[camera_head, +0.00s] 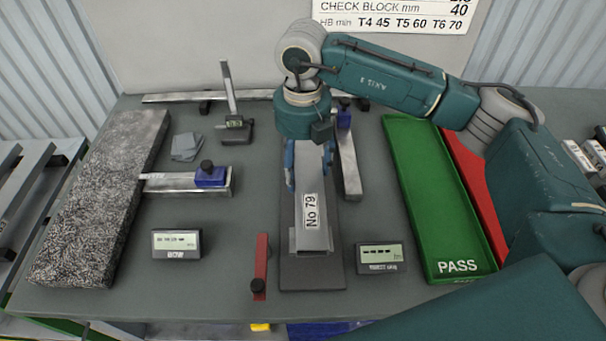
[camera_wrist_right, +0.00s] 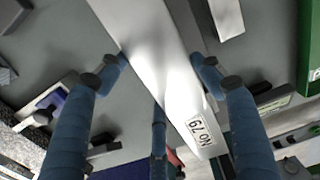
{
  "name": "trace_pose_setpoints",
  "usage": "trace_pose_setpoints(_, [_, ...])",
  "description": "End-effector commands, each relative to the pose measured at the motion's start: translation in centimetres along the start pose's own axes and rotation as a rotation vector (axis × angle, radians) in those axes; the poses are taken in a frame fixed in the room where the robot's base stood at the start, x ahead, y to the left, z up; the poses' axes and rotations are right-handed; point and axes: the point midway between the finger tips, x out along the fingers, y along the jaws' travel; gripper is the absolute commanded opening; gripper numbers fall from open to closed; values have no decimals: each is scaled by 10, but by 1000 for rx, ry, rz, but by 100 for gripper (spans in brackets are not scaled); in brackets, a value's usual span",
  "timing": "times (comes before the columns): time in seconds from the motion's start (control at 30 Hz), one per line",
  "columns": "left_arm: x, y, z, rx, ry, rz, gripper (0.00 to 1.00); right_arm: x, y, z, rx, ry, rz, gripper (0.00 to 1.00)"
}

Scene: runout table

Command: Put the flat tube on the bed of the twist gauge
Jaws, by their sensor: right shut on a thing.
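The flat tube (camera_head: 313,238) is a light grey length of metal labelled "No 79", with its open end toward me. In the wrist view the tube (camera_wrist_right: 165,50) runs between the blue fingers. My right gripper (camera_head: 308,165) is shut on it from above, around its far half. The tube lies lengthwise over the dark bed (camera_head: 313,278) of the twist gauge, whose display (camera_head: 380,258) stands to the right. I cannot tell whether the tube touches the bed. The gripper and arm hide the tube's far end. My left gripper is not in view.
A green PASS tray (camera_head: 483,254) and a red tray (camera_head: 472,180) lie right. A red bar (camera_head: 261,266) stands close left of the bed. A blue-clamped gauge (camera_head: 210,178), another display (camera_head: 177,244) and a speckled granite slab (camera_head: 85,225) are further left.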

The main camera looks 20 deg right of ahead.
Motion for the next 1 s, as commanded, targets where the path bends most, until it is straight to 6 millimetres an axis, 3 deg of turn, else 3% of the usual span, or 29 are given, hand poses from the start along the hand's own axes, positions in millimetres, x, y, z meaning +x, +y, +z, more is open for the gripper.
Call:
trace_pose_setpoints(0.33, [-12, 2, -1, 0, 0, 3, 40, 38, -1, 0, 1, 1, -1, 20])
trace_pose_setpoints(0.73, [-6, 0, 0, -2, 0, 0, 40, 47, 0, 0, 0, -1, 1, 20])
trace_pose_setpoints(0.77, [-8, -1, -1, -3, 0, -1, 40, 46, 0, 0, 0, 0, -1, 71])
trace_pose_setpoints(0.83, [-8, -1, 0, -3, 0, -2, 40, 46, 0, 0, 0, 0, -1, 84])
trace_pose_setpoints(1.0, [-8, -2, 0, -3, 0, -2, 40, 46, 0, 0, 0, 0, -1, 84])
